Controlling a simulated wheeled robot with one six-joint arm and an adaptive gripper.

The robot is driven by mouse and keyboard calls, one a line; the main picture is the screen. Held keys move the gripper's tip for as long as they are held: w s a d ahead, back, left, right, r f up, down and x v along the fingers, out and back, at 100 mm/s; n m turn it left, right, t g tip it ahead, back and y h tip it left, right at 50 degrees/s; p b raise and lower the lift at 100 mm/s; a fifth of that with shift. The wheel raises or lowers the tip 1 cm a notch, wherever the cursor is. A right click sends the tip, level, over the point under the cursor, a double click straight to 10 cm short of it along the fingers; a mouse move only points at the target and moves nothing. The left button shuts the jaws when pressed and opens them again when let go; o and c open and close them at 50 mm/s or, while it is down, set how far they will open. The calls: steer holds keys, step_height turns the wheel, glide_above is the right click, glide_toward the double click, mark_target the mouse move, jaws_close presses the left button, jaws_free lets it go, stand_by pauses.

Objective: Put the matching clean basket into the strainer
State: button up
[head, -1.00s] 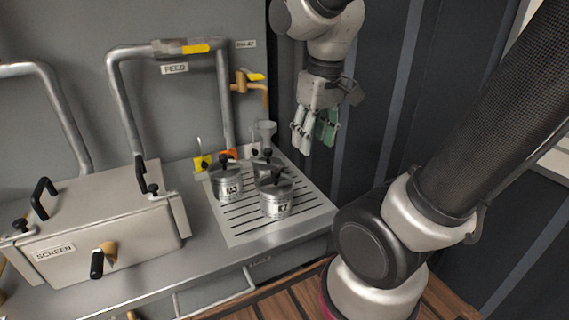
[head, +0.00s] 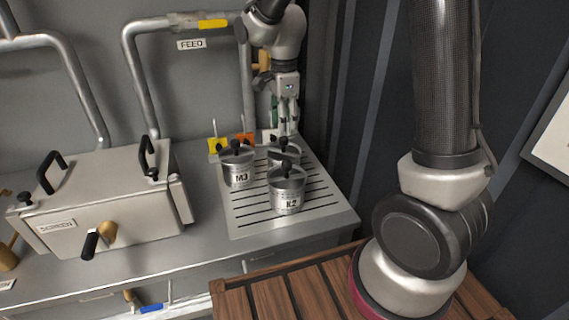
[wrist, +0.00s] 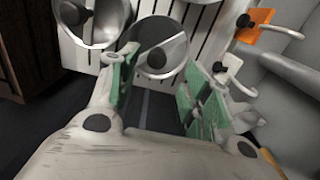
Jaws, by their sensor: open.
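Three round metal baskets with black knobs stand on a slotted drain tray (head: 240,222): one marked M3 (head: 238,170), a front one (head: 287,192) whose mark looks like K2, and a rear one (head: 284,152) whose mark is hidden. My gripper (head: 284,122) is open and empty, above the tray's back right, just behind the rear basket. In the wrist view, its green-padded fingers (wrist: 168,75) are spread, with one basket (wrist: 160,50) beyond their tips; I cannot tell whether they touch. A metal box labelled SCREEN (head: 110,205) has its lid on; its inside is hidden.
Yellow (head: 217,146) and orange (head: 244,139) tags stand behind the baskets; a white tag (wrist: 232,75) is close to my right finger in the wrist view. The FEED pipe (head: 135,80) rises behind. A dark ribbed wall (head: 345,120) is close on the right. Counter between box and tray is clear.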

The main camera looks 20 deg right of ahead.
mark_target(284, 138)
steer(key=f, duration=0.6)
steer(key=shift+s+a, duration=0.15)
steer(key=shift+s, duration=0.1)
jaws_close()
